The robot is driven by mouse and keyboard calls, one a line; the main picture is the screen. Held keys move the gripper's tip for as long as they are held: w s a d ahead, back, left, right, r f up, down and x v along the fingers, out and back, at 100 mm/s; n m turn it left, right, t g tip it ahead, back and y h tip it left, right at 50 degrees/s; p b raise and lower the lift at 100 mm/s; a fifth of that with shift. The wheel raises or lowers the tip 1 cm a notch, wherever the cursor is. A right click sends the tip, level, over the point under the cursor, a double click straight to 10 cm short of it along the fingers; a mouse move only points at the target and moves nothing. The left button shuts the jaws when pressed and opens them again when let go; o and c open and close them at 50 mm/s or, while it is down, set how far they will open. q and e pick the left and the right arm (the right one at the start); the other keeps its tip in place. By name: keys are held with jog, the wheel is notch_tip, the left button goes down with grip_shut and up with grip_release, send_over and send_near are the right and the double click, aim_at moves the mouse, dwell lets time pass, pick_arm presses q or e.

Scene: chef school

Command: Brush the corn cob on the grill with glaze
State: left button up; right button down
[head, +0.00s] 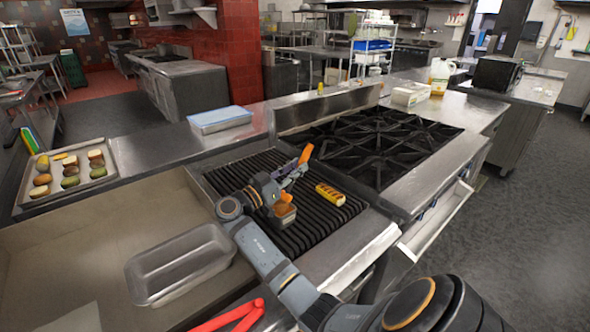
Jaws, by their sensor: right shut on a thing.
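The corn cob (330,194), yellow with dark char marks, lies on the right part of the ribbed grill (318,226). My right gripper (285,181) is over the grill, left of the cob and apart from it. It is shut on a brush with an orange handle (305,154) that sticks up above the fingers. The brush's lower end is hard to make out. A small cup of orange glaze (284,214) shows just below the gripper; whether the brush touches the glaze I cannot tell. My left gripper is not in view.
A burner range (385,135) adjoins the grill at the back right. An empty metal pan (180,263) and red handles (235,316) are at the front left. A tray of food pieces (103,183) and a blue-lidded container (219,120) stand further back.

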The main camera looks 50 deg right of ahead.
jog(key=shift+f, duration=0.15)
dwell(0.7)
dwell(0.6)
jog(key=shift+w+r, duration=0.1)
jog(key=shift+r, duration=0.75)
jog(key=shift+r+p, duration=0.3)
jog(key=shift+r, duration=2.45)
